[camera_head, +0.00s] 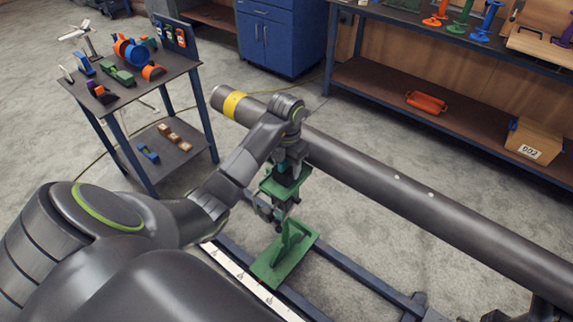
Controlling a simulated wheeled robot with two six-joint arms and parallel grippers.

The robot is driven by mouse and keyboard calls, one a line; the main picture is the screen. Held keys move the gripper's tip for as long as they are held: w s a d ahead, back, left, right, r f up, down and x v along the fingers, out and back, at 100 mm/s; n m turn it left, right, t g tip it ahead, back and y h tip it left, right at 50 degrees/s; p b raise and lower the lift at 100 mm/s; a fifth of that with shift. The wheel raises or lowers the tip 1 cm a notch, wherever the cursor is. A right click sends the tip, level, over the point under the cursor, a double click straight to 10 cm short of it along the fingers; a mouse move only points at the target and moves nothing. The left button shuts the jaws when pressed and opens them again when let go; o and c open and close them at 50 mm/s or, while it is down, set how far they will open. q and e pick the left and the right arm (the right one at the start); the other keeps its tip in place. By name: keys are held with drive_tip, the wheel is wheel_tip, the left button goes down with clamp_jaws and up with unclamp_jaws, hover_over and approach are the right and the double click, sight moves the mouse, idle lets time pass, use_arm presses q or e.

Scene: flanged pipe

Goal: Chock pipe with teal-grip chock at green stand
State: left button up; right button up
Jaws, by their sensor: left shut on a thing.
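The long grey pipe (390,190) with a yellow band near its far left end runs diagonally from upper left to lower right. The green stand (285,258) is on a dark blue floor frame beneath and in front of the pipe; its upper part is partly hidden by my arm. My left gripper (286,172) points down beside the pipe at the green stand. It is shut on the chock, of which only a small teal patch (283,167) shows. Whether the chock touches the pipe or stand cannot be told. My right gripper is not in view.
A small dark cart (180,72) at the upper left holds several coloured parts, with more on its lower shelf. A workbench (370,85) with an orange item and a box (533,141) stands behind the pipe. A blue cabinet (268,42) is at the back. Concrete floor lies between.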

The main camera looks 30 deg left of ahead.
use_arm(q)
drive_tip(key=shift+w+d+f+b, duration=0.1)
drive_tip(key=shift+w+b, duration=1)
drive_tip(key=shift+w, duration=0.3)
drive_tip(key=o, duration=1.2)
drive_tip(key=shift+c, duration=0.2)
drive_tip(key=shift+s+r+p, duration=0.2)
drive_tip(key=shift+r+p, duration=0.9)
drive_tip(key=shift+r, duration=0.15)
drive_tip(key=shift+s+r+p, duration=0.2)
drive_tip(key=shift+r+p, duration=1)
drive_tip(key=shift+p, duration=0.05)
drive_tip(key=shift+s+r+p, duration=0.15)
drive_tip(key=shift+r+p, duration=1)
drive_tip(key=shift+p, duration=0.1)
drive_tip(key=shift+f, duration=0.15)
